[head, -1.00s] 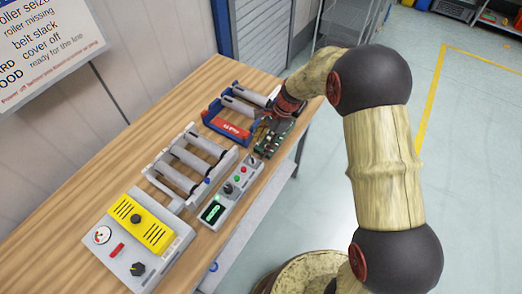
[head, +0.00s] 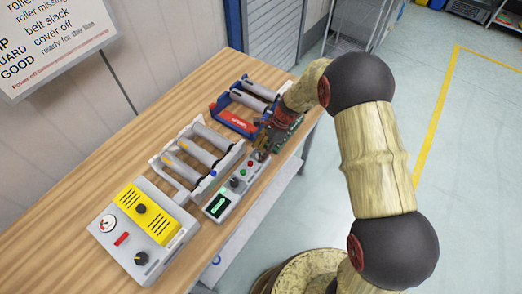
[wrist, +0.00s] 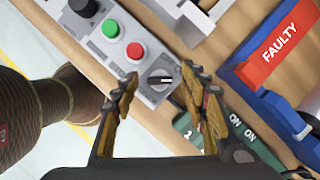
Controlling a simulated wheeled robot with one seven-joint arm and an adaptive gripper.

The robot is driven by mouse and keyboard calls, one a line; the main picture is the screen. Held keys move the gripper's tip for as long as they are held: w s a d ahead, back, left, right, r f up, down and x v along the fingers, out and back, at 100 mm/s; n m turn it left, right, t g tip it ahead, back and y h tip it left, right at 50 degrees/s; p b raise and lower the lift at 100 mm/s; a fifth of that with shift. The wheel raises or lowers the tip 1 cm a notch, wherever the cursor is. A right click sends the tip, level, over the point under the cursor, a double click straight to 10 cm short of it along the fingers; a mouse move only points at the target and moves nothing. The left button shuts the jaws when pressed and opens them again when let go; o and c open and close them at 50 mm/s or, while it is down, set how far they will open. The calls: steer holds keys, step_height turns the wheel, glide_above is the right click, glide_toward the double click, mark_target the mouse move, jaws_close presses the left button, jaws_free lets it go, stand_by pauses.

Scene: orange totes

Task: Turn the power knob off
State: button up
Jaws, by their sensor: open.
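The grey control box (head: 208,215) lies along the bench's right edge, with a lit green screen, a black knob, and green and red buttons. At its far end, a dark knob (wrist: 160,77) with a white pointer mark shows in the wrist view. The mark points right there. My gripper (wrist: 163,86) is open, with one ribbed yellow-brown finger on each side of this knob. I cannot tell whether the fingers touch it. In the head view, my gripper (head: 263,148) is over the box's far end and mostly hides this knob.
A roller frame (head: 205,150) stands left of the box. A blue tray with a red label (head: 235,122) holds rollers behind it. A grey unit with a yellow cover (head: 150,213) is at the near left. The left bench top is clear.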

steer(key=c, duration=0.4)
steer(key=c, duration=0.7)
jaws_close()
